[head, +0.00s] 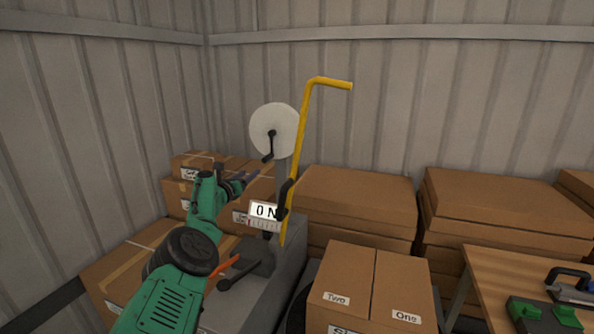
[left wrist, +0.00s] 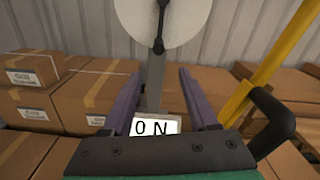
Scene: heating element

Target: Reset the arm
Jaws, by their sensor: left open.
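My left arm (head: 180,285), green with a black joint, reaches in from the left. Its gripper (head: 240,184) is raised beside the post, left of the ON sign (head: 265,211). In the left wrist view its two purple fingers (left wrist: 161,95) are spread apart with nothing held between them. The ON sign (left wrist: 154,127) shows beyond and between the fingers there, apparently not gripped. My right gripper is not in view.
A grey machine (head: 275,272) carries a white disc (head: 273,130) and a bent yellow bar (head: 299,140). Cardboard boxes (head: 355,200) crowd around it. A wooden table (head: 495,275) with green-and-black items stands at right. Open air lies above the boxes.

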